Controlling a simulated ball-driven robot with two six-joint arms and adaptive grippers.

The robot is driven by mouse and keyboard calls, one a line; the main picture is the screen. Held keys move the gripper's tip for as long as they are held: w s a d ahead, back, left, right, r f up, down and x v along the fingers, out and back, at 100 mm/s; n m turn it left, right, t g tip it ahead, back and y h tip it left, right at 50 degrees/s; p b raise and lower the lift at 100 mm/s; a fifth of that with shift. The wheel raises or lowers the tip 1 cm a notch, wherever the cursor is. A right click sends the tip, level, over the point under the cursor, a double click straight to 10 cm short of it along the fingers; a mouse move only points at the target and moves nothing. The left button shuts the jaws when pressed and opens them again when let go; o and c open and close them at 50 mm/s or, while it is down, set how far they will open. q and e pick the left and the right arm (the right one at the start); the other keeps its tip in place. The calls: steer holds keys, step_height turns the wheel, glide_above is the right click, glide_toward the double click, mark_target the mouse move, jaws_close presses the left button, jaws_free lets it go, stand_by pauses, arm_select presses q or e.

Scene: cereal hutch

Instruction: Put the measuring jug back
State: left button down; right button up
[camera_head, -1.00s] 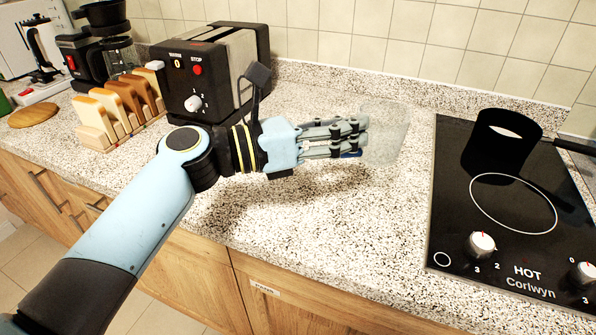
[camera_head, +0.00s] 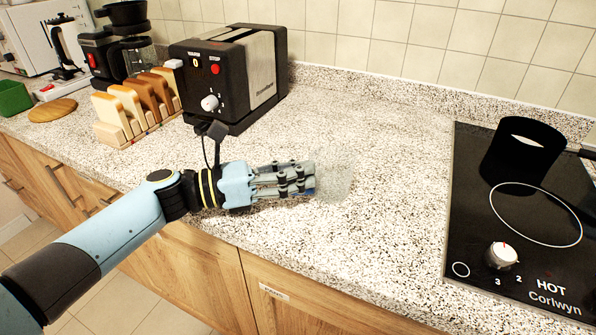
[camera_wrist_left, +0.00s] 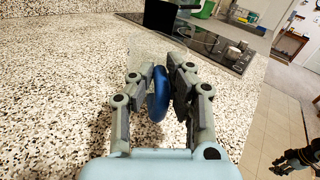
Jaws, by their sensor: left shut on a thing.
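The measuring jug (camera_head: 336,184) is clear and faint against the speckled counter, right at my left gripper's fingertips. My left gripper (camera_head: 312,180) is shut on its blue handle (camera_wrist_left: 158,95), which shows between the fingers in the left wrist view. The clear body (camera_wrist_left: 152,50) shows faintly beyond the fingers there. I cannot tell whether the jug's base touches the counter. What looks like my right gripper (camera_wrist_left: 302,160) is a dark shape at the lower right of the wrist view, too small to read.
The counter (camera_head: 380,140) is clear between the black toaster (camera_head: 225,80) and the black hob (camera_head: 500,260). A dark pot (camera_head: 522,150) stands on the hob. A toast rack (camera_head: 130,115), coffee maker (camera_head: 130,45) and round wooden board (camera_head: 52,110) are at the left.

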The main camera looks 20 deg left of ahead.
arm_select(q)
steer(key=shift+f, duration=0.1)
steer(key=c, duration=1.4)
jaws_free()
steer(key=shift+o, duration=0.3)
steer(key=b+v, duration=0.1)
steer(key=v, duration=1)
steer(key=shift+b, duration=0.35)
steer(key=shift+s+a, duration=0.35)
